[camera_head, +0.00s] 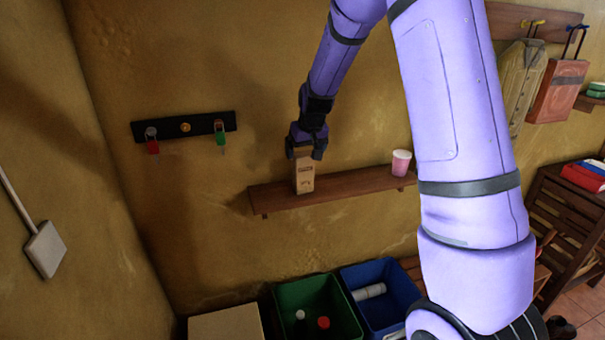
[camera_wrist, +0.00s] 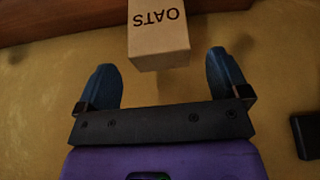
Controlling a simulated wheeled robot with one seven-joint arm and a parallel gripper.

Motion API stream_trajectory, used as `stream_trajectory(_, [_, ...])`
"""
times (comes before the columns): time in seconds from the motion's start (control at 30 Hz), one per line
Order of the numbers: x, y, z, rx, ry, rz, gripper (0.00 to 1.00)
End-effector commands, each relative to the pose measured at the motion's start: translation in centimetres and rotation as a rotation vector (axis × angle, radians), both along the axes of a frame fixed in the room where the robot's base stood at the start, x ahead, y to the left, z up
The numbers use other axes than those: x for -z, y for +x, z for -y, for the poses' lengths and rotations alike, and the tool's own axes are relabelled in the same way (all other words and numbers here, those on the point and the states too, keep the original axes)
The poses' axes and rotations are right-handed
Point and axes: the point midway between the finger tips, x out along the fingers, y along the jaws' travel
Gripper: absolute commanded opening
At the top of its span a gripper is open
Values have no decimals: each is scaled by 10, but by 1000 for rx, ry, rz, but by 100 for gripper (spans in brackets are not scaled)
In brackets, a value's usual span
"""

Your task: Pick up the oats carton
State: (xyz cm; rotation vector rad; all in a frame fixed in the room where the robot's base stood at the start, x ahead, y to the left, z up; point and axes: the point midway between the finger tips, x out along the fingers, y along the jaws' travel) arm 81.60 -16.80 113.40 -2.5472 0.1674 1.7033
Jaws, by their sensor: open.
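The oats carton (camera_head: 304,176) is a tan box standing upright on a wooden wall shelf (camera_head: 345,187). In the wrist view the carton (camera_wrist: 157,42) shows at the top centre, its lettering "OATS" upside down. My gripper (camera_head: 306,153) is at the top of the carton in the head view. In the wrist view my gripper (camera_wrist: 167,75) is open, with one blue finger on each side of the carton's near end. Gaps show between the fingers and the carton. Whether the carton lies deep between the fingers is hard to tell.
A pink cup (camera_head: 401,163) stands at the shelf's right end. A dark key rack (camera_head: 184,127) hangs on the wall to the left. Below are a green bin (camera_head: 284,297), a blue bin (camera_head: 398,276) and a cardboard box (camera_head: 226,323). The shelf between carton and cup is clear.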

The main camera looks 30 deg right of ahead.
Motion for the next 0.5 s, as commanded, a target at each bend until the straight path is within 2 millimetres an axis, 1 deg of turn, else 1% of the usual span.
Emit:
stream_trajectory(0.17, [9, 5, 0, -1, 0, -1, 94])
stream_trajectory(0.37, [32, 20, 1, -1, 0, -2, 94])
stream_trajectory(0.5, [45, 25, 2, 0, 1, 0, 94])
